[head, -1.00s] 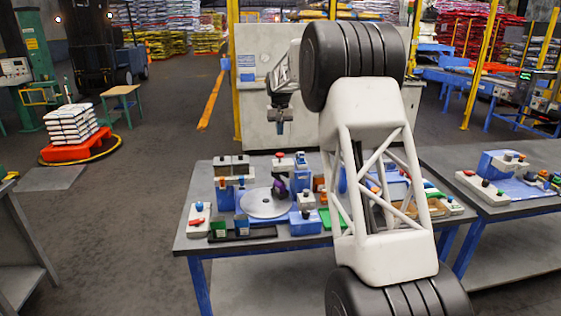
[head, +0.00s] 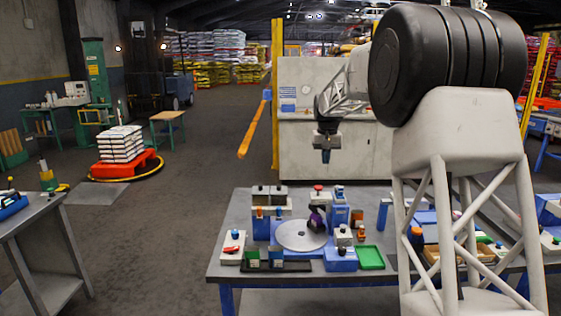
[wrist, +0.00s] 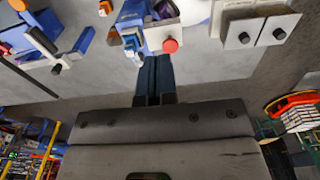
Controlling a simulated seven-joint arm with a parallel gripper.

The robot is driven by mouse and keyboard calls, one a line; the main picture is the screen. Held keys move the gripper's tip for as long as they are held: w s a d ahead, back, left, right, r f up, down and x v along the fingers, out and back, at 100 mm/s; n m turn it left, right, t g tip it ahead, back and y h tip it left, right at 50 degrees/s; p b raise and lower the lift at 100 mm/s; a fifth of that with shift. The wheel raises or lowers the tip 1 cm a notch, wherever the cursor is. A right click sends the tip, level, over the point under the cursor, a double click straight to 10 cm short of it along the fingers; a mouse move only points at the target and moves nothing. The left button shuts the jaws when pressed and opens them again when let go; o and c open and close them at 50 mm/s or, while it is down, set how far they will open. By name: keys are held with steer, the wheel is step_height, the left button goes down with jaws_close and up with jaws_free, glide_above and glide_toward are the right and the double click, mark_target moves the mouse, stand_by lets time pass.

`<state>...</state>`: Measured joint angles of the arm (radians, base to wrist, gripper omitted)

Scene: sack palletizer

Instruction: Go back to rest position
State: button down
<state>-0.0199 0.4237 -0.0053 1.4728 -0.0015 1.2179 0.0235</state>
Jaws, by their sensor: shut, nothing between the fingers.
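My gripper (head: 325,155) hangs from my arm above and behind the far edge of the grey work table (head: 226,262) in the head view. It points down and is clear of everything on the table. In the wrist view my gripper (wrist: 153,60) shows its two dark fingers side by side, shut and with nothing between them. My white lattice arm link and black joint cover the right part of the head view and hide some of the table's right side.
The table bears a grey disc (head: 302,235), a green tray (head: 370,257), a red-button box (head: 232,246) and several blue-and-white fixtures. A pale cabinet (head: 300,150) stands behind. A stack of sacks (head: 121,144) sits on a red pallet at left. Open floor lies between.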

steer(key=s+d+r+t, duration=0.1)
steer(key=s+r, duration=0.2)
steer(key=s, duration=1.3)
steer(key=s+d+r, duration=0.1)
steer(key=s+r, duration=0.2)
steer(key=s, duration=1.3)
steer(key=s+f, duration=0.3)
steer(key=s, duration=0.7)
steer(key=s+f, duration=0.4)
steer(key=s, duration=0.7)
steer(key=s+f+t, duration=0.1)
steer(key=s+f, duration=0.3)
steer(key=s, duration=0.7)
steer(key=shift+f, duration=0.25)
steer(key=shift+d, duration=0.1)
